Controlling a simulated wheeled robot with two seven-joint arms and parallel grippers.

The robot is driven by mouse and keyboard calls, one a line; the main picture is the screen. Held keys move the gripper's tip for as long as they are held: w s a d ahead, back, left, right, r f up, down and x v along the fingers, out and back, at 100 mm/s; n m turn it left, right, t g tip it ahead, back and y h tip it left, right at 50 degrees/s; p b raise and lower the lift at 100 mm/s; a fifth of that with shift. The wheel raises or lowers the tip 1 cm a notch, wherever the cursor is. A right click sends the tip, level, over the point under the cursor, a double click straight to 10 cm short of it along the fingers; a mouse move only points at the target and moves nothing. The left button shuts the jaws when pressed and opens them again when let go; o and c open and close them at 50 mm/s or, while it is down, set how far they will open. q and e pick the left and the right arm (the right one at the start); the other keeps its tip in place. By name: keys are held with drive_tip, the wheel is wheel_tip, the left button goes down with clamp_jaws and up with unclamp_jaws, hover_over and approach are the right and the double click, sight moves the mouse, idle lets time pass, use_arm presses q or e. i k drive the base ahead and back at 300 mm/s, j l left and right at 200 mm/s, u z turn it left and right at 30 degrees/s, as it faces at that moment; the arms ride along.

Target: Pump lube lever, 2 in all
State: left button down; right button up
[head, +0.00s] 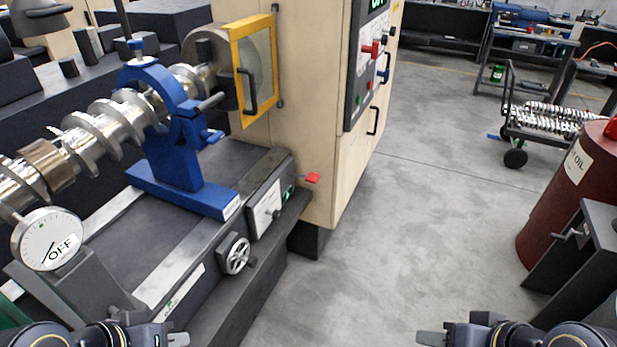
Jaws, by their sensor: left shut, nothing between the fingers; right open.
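A small red handle (313,178) sticks out beside the machine cabinet, just above a light-faced box (265,208) on the bed's front. It looks like the lube lever, though its label is too small to read. My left gripper (178,339) is at the bottom left, shut and empty, low in front of the machine bed and well apart from the handle. My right gripper (430,338) is at the bottom, right of centre, over the floor, open and empty. Neither gripper touches anything.
A lathe-like machine bed (185,262) holds a crankshaft (108,128) in a blue steady rest (178,150). A handwheel (236,256) and a dial marked OFF (48,238) stick out. A red oil barrel (560,205) stands at right. The grey floor (420,210) between is clear.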

sight(312, 177)
drive_tip(key=i+l+u, duration=0.45)
drive_tip(key=i+l, duration=1.25)
drive_tip(key=l, duration=0.1)
